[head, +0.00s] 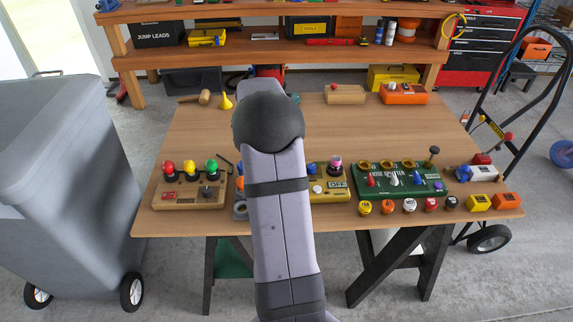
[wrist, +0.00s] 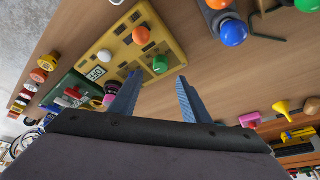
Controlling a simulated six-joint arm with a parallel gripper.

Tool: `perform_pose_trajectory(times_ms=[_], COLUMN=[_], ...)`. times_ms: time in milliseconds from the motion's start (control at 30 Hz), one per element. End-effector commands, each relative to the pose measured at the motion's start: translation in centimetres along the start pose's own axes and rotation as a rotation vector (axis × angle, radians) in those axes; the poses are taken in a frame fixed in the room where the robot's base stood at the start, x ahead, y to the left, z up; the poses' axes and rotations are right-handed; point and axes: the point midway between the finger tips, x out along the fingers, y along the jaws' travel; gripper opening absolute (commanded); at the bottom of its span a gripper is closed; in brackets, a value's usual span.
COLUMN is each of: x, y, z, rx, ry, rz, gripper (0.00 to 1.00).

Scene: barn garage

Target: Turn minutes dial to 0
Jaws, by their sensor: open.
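A yellow panel (head: 330,196) stands on the workbench, partly hidden behind my arm in the head view. In the wrist view the panel (wrist: 125,48) also shows an orange knob (wrist: 141,35) and a green knob (wrist: 160,64). I cannot tell which of these is the minutes dial. My gripper (wrist: 159,79) is open and empty, its blue fingers pointing towards the bench near the panel's edge by the green knob. My gripper is hidden in the head view.
A tan panel with coloured ball buttons (head: 188,197) stands at left. A green panel (head: 398,183) stands right, with several round knobs before it. A yellow funnel (head: 226,102), a mallet (head: 195,99) and boxes lie at the back. The middle of the bench is mostly clear.

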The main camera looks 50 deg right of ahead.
Motion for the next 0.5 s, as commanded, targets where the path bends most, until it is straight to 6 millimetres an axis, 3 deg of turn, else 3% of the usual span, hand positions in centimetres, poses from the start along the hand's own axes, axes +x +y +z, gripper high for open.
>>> perform_pose_trajectory(times_ms=[267, 500], x=[0.9, 3.8], y=[0.0, 0.0], z=[-0.1, -0.1], rx=[0.003, 0.002], ry=[-0.001, -0.001], rz=[0.002, 0.002], gripper=[0.43, 0.43])
